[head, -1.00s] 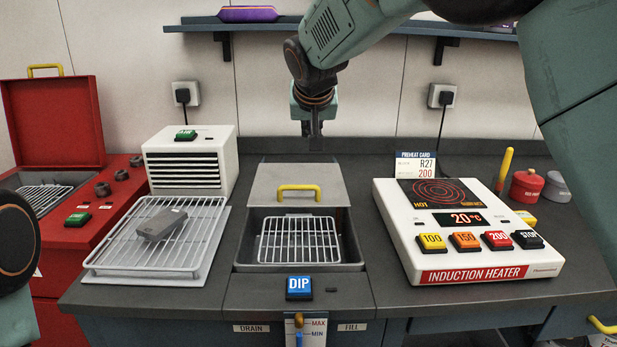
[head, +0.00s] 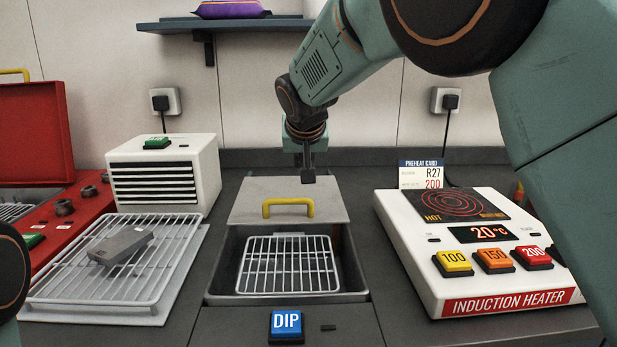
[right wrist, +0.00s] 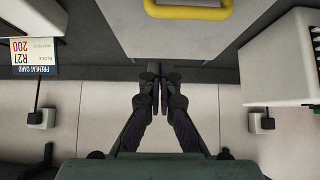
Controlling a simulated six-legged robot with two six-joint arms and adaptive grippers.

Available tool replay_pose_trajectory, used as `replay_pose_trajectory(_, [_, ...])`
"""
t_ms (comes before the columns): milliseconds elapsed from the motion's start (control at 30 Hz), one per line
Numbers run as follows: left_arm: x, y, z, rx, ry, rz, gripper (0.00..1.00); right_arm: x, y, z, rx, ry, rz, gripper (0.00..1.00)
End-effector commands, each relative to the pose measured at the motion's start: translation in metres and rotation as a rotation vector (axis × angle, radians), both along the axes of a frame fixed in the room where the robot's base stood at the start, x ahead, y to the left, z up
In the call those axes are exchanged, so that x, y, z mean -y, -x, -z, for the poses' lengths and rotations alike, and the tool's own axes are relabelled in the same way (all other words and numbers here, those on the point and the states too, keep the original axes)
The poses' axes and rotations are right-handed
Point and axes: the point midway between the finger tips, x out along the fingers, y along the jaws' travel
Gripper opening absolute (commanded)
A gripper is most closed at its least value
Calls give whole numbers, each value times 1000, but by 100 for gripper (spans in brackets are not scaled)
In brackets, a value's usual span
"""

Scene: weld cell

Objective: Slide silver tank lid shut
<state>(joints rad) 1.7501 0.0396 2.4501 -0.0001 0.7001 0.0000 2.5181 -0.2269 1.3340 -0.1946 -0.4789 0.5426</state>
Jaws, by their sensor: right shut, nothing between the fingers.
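The silver tank lid (head: 245,198) is a flat plate with a yellow handle (head: 288,207). It covers the back part of the sunken tank (head: 222,268); the front part is open and shows a wire rack (head: 290,264) inside. My right gripper (head: 308,177) is shut and empty, pointing down at the lid's back edge, behind the handle. In the right wrist view the shut fingertips (right wrist: 160,78) are at the lid's back edge (right wrist: 180,45); I cannot tell if they touch it. My left gripper is not in view; only a dark arm part shows at the left edge.
A wire rack tray (head: 50,290) with a grey block (head: 122,243) stands left of the tank. A white vented box (head: 160,170) is behind it. The induction heater (head: 470,250) is on the right. A blue DIP button (head: 286,325) sits in front.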

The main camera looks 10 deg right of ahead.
Motion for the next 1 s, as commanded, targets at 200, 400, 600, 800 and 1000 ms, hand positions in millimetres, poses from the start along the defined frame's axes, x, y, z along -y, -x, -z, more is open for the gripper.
replay_pose_trajectory(200, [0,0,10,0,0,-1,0,9,-25,32,-2,-5,1,0])
replay_pose_trajectory(400, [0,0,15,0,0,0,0,11,-44,51,0,-4,0,0])
replay_pose_trajectory(600, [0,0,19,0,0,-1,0,13,-54,62,2,-3,0,0])
replay_pose_trajectory(800, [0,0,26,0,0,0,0,11,-41,65,0,-1,0,0])
replay_pose_trajectory(1000, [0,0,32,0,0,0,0,8,-27,68,2,-3,0,0])
